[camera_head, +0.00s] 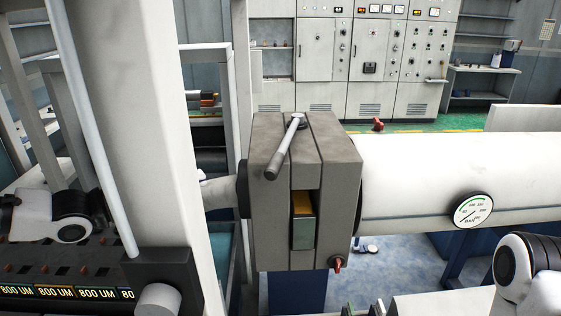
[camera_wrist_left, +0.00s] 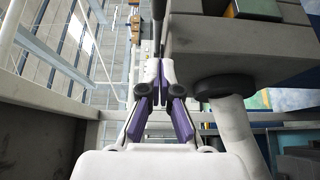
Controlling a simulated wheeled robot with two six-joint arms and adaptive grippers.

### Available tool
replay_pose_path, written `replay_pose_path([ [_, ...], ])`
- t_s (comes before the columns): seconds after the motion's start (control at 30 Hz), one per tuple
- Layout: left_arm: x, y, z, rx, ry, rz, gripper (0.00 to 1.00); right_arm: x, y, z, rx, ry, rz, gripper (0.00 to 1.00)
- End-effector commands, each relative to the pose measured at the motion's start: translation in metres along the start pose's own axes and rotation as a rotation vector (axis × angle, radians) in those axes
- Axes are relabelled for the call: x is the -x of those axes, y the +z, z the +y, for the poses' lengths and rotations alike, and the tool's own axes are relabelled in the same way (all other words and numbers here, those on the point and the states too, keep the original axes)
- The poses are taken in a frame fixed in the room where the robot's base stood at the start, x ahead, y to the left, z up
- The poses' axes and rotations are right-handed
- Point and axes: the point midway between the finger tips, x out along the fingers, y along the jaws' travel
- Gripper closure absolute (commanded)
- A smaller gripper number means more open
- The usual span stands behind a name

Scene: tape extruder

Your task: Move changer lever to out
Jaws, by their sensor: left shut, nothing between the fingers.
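The changer lever (camera_head: 284,149) is a grey rod with a dark grip. It slants from a pivot on top of the grey changer block (camera_head: 335,185) down toward its front left. My left gripper (camera_wrist_left: 160,82) is shut and empty in the left wrist view, beside the block (camera_wrist_left: 220,42). A thin dark rod shows just past its fingertips; I cannot tell whether it is the lever or whether they touch. In the head view my left arm comes in at the left and the white column hides the gripper. My right gripper is out of view.
A white column (camera_head: 135,120) stands at the left front. A white pipe (camera_head: 218,192) joins the block's left side, and a thick white barrel (camera_head: 410,180) with a gauge (camera_head: 473,210) runs right. A red knob (camera_head: 337,263) sits low on the block. Cabinets (camera_head: 375,60) stand far behind.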

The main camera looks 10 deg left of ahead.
Motion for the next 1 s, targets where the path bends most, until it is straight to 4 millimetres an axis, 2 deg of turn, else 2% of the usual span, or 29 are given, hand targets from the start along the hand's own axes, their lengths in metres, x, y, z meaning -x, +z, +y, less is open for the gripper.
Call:
replay_pose_path([
  [0.27, -0.032, 0.000, -0.002, -0.003, -0.011, -0.002, 1.00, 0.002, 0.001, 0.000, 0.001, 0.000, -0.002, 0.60],
  [0.63, -0.103, 0.004, 0.001, -0.004, -0.008, -0.005, 1.00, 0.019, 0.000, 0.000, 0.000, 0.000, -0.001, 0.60],
  [0.8, -0.120, 0.023, 0.001, -0.001, -0.005, -0.002, 1.00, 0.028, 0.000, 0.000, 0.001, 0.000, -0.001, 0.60],
  [1.0, -0.126, 0.029, -0.001, 0.000, -0.001, 0.000, 1.00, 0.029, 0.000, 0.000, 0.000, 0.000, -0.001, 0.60],
])
